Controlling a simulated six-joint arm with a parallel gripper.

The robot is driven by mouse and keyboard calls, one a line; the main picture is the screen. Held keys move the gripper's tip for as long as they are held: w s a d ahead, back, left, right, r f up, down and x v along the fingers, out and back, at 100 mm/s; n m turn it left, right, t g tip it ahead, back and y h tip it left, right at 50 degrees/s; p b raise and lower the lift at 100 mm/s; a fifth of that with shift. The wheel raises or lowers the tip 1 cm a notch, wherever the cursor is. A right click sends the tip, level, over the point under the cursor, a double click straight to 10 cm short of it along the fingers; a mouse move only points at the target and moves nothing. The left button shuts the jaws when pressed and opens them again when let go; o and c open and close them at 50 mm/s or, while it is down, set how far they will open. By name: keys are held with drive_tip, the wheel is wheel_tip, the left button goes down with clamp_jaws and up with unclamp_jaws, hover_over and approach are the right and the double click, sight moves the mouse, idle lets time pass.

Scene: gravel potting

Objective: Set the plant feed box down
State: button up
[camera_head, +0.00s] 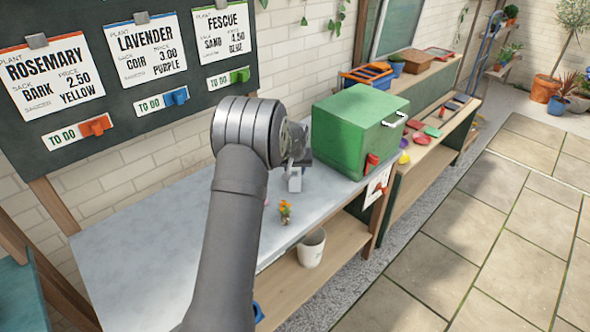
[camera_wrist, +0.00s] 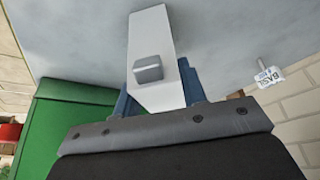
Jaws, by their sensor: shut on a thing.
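The plant feed box looks like a pale grey-white block with a grey knob-like part on one face. It shows in the wrist view (camera_wrist: 150,35) between the blue fingers of my gripper (camera_wrist: 162,90). My gripper is shut on it. In the head view, my gripper (camera_head: 297,160) is over the grey bench (camera_head: 140,240), just left of the green box. The pale block (camera_head: 294,183) shows below it there, partly hidden by my wrist. I cannot tell whether its underside touches the bench.
A large green box (camera_head: 350,125) with a handle stands close to the right. A small orange-flowered plant (camera_head: 285,212) is near the bench's front edge. A white pot (camera_head: 312,247) sits on the lower shelf. A small white label (camera_wrist: 268,76) shows in the wrist view. The bench's left is clear.

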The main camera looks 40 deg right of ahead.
drive_tip(key=o, duration=1.1)
drive_tip(key=shift+f, duration=0.1)
drive_tip(key=v, duration=1.2)
drive_tip(key=shift+r, duration=0.2)
drive_tip(key=shift+f, duration=0.15)
drive_tip(key=x, duration=1.2)
drive_tip(key=shift+r, duration=1.45)
